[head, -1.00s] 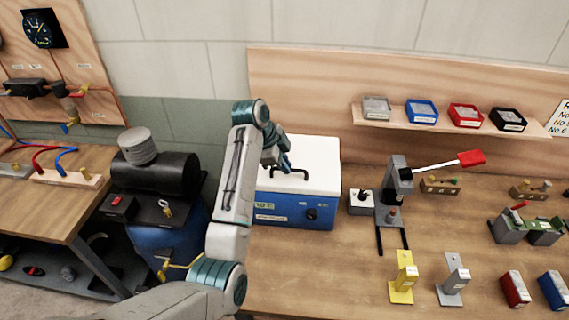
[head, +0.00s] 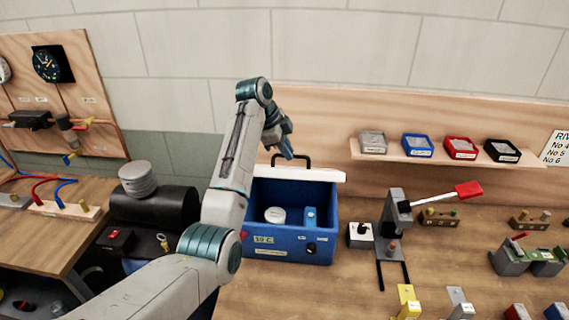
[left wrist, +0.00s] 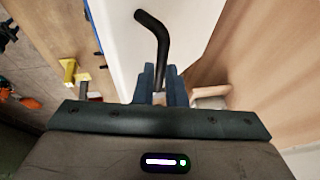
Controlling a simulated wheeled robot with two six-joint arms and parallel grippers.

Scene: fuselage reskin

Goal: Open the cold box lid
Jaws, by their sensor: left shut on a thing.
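The blue cold box (head: 270,240) stands on the wooden bench in the head view, its inside showing. Its white lid (head: 312,173) is tilted up at the back edge, with the black handle (head: 303,158) on top. A white round tub (head: 275,215) and a blue item (head: 310,217) are inside the box. My left gripper (head: 287,152) is at the lid's left side, shut on the handle. The left wrist view shows the fingers (left wrist: 160,85) around one end of the black handle (left wrist: 158,40), against the white lid (left wrist: 120,45). My right gripper is out of view.
A lever press (head: 395,215) with a red-ended lever and a small switch box (head: 360,234) stand right of the cold box. A shelf with several small trays (head: 417,146) is on the back panel. A black cylinder on a blue tank (head: 155,210) stands left.

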